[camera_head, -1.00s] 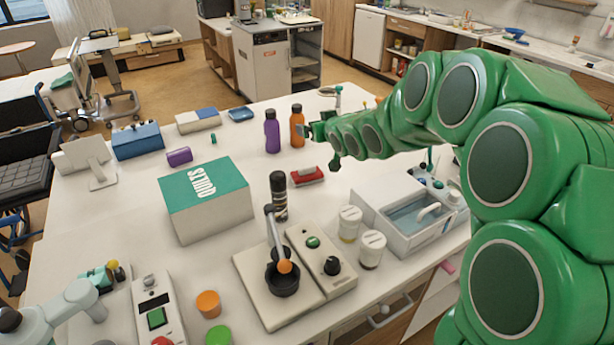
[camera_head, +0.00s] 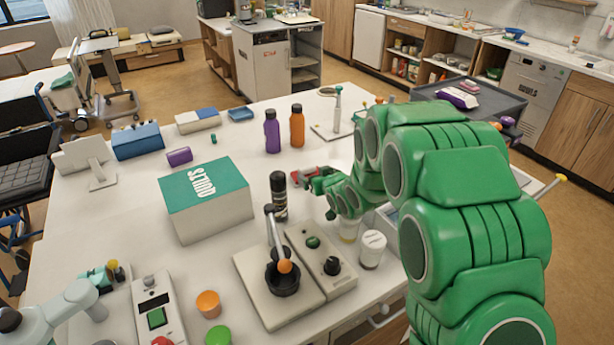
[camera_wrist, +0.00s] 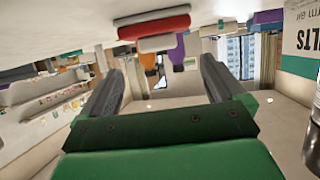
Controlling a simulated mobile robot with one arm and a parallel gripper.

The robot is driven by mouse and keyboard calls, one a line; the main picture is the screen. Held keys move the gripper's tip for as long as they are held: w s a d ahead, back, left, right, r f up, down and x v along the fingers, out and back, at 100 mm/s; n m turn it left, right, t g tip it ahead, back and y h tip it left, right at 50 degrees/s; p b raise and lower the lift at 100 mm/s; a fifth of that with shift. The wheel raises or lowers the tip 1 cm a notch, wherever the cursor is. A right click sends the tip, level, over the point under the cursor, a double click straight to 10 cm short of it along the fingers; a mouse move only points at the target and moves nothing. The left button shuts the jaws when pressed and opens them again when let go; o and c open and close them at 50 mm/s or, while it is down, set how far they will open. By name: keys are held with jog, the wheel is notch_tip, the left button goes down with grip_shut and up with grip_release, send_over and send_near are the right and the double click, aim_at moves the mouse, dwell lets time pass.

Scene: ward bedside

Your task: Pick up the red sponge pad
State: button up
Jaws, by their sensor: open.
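The red sponge pad (camera_head: 303,173) lies on the white table, right of the black-capped dark bottle, partly hidden by my gripper in the head view. In the wrist view, which appears upside down, the red pad (camera_wrist: 153,27) shows as a long red bar with a pale grey part, near the white table surface. My gripper (camera_wrist: 160,82) is open, its two dark fingers apart with nothing between them. The pad is ahead of the fingertips and offset toward the table side. In the head view my gripper (camera_head: 318,184) is close beside the pad; whether they touch is unclear.
The dark bottle (camera_head: 279,196) stands just left of the pad, and a green-topped box (camera_head: 207,200) is farther left. Purple (camera_head: 272,131) and orange (camera_head: 297,126) bottles stand behind. A white jar (camera_head: 372,250) and a device with a lever (camera_head: 280,292) are in front.

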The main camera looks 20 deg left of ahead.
aim_at(308, 168)
jog(key=shift+r+x, duration=0.2)
jog(key=shift+x, duration=3.65)
jog(key=shift+w+d, duration=0.1)
jog(key=c, duration=1.1)
jog(key=shift+c, duration=0.2)
